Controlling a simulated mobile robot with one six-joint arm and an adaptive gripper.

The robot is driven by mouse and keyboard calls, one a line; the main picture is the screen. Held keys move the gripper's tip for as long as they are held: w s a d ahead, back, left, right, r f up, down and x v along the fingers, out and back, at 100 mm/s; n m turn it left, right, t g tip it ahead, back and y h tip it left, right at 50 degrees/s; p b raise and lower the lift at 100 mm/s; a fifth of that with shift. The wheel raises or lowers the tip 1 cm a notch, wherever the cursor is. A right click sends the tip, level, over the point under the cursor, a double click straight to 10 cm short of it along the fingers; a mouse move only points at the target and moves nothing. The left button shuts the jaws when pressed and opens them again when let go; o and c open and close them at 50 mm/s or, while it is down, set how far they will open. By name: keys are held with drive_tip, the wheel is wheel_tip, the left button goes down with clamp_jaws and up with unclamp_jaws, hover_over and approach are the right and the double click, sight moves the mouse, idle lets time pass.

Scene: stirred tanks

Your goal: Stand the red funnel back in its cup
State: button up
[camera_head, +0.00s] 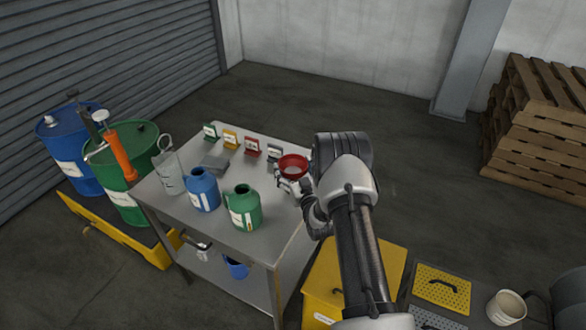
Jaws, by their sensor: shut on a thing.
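The red funnel (293,160) is at the right end of the steel table, its wide rim facing up. My gripper (289,184) is at the near side of the funnel and shut on it. The funnel's lower part and spout are hidden by my gripper, so I cannot tell whether it touches the table. I cannot make out a cup under the funnel. A cream cup-like container (506,307) stands at the lower right, away from my gripper; I cannot tell whether it belongs to the funnel.
The steel table (222,226) holds a blue jug (203,190), a green jug (244,208), a clear pitcher (168,172) and several coloured label stands along its back edge. Drums (128,175) stand left. A yellow cabinet (345,275) is near my arm. Pallets (540,130) are at right.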

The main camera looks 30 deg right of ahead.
drive_tip(key=shift+f, duration=0.3)
drive_tip(key=o, duration=1)
drive_tip(key=shift+r, duration=0.1)
